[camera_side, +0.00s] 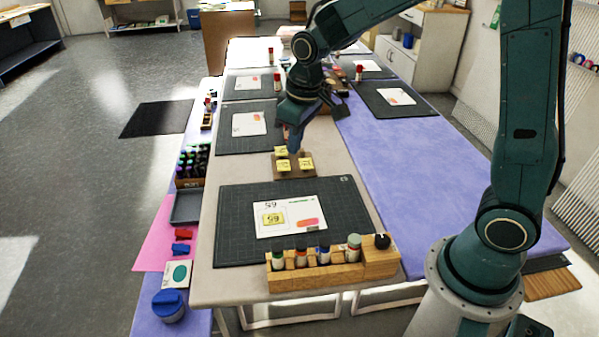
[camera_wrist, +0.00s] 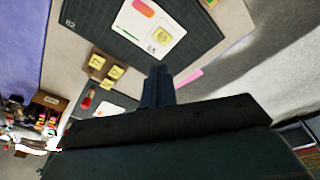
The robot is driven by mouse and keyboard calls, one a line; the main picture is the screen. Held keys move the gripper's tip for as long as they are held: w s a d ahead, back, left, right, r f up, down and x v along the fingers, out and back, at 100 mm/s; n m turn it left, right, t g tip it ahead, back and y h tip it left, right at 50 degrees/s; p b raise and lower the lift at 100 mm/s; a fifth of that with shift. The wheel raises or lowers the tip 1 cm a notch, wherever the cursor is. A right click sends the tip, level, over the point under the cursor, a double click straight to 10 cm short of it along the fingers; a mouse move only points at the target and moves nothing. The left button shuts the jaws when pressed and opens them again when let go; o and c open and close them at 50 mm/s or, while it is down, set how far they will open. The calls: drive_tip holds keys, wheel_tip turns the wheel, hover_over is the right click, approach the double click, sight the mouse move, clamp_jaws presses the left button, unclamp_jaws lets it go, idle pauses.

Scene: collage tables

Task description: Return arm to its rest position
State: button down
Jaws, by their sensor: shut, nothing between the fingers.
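My gripper (camera_side: 293,148) points down over the middle of the light table in the side view. It is shut and empty. Its tips appear just above or behind the small wooden board (camera_side: 279,174) with a few yellow notes; I cannot tell the exact gap. In the wrist view my gripper's fingers (camera_wrist: 159,72) are together with nothing between them. There the wooden board (camera_wrist: 91,73) with its yellow notes (camera_wrist: 114,72) lies to the left of the fingers. My arm reaches in from the right and bends down to the table.
A dark cutting mat (camera_side: 236,200) carries a white card (camera_side: 290,228) with a yellow note. A wooden rack (camera_side: 340,270) of bottles stands at the front edge. More mats lie farther back. A marker box (camera_side: 190,182) stands at left. The purple table (camera_side: 425,170) is mostly clear.

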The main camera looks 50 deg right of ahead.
drive_tip(key=s+r+m+t, duration=0.1)
drive_tip(key=s+r, duration=0.4)
drive_tip(key=s, duration=0.6)
drive_tip(key=s+r+m+t, duration=0.1)
drive_tip(key=s+r, duration=0.4)
drive_tip(key=s, duration=0.6)
drive_tip(key=shift+d+t, duration=0.4)
drive_tip(key=shift+t, duration=0.4)
